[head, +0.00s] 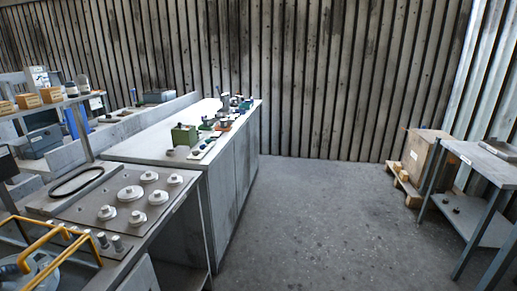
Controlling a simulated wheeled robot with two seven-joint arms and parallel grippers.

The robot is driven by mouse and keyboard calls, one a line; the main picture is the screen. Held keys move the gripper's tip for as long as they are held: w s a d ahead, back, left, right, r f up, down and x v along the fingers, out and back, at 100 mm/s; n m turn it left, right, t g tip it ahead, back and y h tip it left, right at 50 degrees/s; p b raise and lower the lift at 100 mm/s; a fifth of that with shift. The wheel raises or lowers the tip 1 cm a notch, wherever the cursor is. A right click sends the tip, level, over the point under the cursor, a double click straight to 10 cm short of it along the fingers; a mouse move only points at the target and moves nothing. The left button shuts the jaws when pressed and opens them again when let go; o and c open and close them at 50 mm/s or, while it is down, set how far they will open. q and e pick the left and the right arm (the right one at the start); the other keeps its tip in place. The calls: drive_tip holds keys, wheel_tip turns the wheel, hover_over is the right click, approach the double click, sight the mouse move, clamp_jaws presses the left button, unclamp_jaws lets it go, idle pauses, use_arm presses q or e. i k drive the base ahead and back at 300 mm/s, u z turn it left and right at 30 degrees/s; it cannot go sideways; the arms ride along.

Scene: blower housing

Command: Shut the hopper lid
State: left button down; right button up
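I cannot make out a hopper or a hopper lid for certain. At the bottom left corner, a round grey metal part (42,272) sits under bent yellow bars (50,236) and is cut off by the picture edge; I cannot tell what it is. Neither of my grippers shows in the head view.
A panel with several round pale knobs (137,193) lies beside a black ring (76,182). A long grey bench (150,150) carries a green box (184,135) and small tools. At right stand a table (480,160) and a crate (424,152). The floor (310,215) between is clear.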

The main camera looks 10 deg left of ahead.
sight(41, 138)
drive_tip(key=i, duration=2.15)
drive_tip(key=u, duration=2.6)
drive_tip(key=i, duration=0.7)
